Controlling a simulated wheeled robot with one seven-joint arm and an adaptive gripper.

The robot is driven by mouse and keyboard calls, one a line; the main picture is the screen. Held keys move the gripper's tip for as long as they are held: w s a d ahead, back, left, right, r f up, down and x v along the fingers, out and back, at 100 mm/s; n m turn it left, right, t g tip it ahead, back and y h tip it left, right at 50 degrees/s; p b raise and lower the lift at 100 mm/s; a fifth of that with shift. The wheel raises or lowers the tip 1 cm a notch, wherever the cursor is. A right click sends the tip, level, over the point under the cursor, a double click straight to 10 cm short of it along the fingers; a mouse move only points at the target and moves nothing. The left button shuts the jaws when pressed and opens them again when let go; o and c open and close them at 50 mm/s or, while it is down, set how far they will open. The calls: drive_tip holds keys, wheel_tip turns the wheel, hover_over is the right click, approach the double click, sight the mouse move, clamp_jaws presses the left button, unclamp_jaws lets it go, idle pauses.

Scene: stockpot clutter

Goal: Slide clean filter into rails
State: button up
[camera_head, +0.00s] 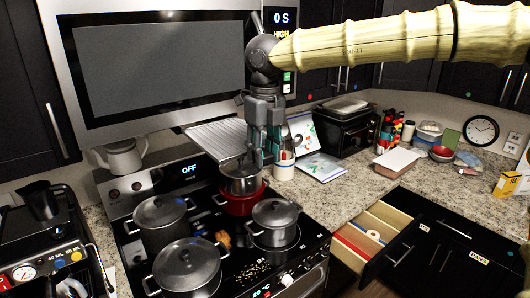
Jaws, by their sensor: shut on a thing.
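A light grey, finely ribbed filter panel (212,139) is tilted just below the microwave's front lower edge, above the back of the stove. My gripper (262,155) points down at the panel's right end and is shut on it. The fingers cover that end, so the exact grip is hidden. The rails cannot be made out; the underside of the microwave (165,70) is not visible from here.
Lidded pots crowd the stove below, including a red-based pot (239,203) under my gripper. A white canister (284,168) stands close to the right of the fingers. A kettle (122,157) is at the left. An open drawer (373,235) juts out at the right.

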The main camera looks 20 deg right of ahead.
sight(232, 136)
drive_tip(key=shift+w+a, duration=0.85)
drive_tip(key=shift+w, duration=1.5)
drive_tip(key=shift+w+a, duration=0.9)
drive_tip(key=shift+w, duration=1.5)
drive_tip(key=shift+w+a, duration=0.85)
drive_tip(key=shift+w, duration=1.5)
idle(0.9)
